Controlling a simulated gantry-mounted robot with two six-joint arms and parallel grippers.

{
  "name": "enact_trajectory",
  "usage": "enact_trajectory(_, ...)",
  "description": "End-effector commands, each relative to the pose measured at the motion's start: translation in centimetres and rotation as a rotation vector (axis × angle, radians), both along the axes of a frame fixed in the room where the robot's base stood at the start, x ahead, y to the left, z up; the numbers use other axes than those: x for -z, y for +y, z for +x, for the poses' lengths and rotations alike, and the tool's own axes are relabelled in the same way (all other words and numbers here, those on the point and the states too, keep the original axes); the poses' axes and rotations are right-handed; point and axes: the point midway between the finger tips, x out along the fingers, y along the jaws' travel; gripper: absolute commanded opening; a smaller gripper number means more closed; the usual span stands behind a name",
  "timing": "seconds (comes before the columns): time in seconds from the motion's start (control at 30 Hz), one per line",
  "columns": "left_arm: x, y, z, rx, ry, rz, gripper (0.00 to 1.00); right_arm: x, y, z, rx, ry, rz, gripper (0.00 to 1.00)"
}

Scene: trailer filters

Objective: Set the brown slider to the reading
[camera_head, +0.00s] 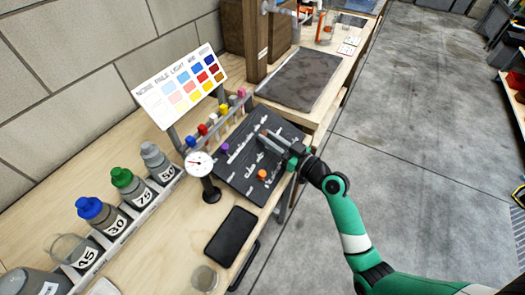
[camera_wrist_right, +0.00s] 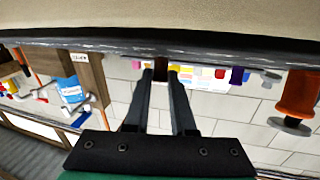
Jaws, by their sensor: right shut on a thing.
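A dark slider panel (camera_head: 236,178) lies tilted on the bench, with white scale marks along its slots. My right gripper (camera_head: 265,138) is over its upper right part, fingers pointing left. In the right wrist view the fingers (camera_wrist_right: 160,78) are shut on the brown slider knob (camera_wrist_right: 161,66); the knob is mostly hidden in the head view. A purple knob (camera_head: 225,147) and an orange knob (camera_head: 262,174) sit on other slots. A round white gauge (camera_head: 199,164) with a red needle stands left of the panel; its reading is too small to tell. My left gripper is not in view.
A color chart (camera_head: 180,85) and a row of colored-topped items (camera_head: 215,118) stand behind the panel. Labeled bottles (camera_head: 122,182) line the left side. A black tray-like object (camera_head: 231,236) and a clear glass (camera_head: 204,278) are in front. A dark mat (camera_head: 300,79) lies beyond.

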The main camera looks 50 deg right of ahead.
Motion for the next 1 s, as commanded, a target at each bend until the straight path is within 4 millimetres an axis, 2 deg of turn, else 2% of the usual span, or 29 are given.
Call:
enact_trajectory(0.07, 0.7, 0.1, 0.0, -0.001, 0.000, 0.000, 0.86, -0.1, -0.5, 0.1, 0.002, -0.009, -0.004, 0.00)
enact_trajectory(0.4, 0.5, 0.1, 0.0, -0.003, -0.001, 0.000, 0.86, -0.4, -0.7, 0.1, 0.000, -0.007, -0.003, 0.00)
enact_trajectory(0.43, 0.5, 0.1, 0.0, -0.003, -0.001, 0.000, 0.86, -0.4, -0.7, 0.1, 0.000, -0.007, -0.003, 0.27)
enact_trajectory(0.6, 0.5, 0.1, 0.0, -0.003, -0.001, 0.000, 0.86, -0.4, -0.6, 0.1, 0.000, -0.008, -0.003, 0.54)
enact_trajectory(0.87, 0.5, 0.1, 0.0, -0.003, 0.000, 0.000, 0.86, -0.4, -0.6, 0.1, 0.000, -0.008, -0.003, 0.54)
enact_trajectory(1.0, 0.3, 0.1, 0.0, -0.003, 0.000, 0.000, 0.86, -0.4, -0.7, -1.0, 0.003, -0.008, -0.003, 0.54)
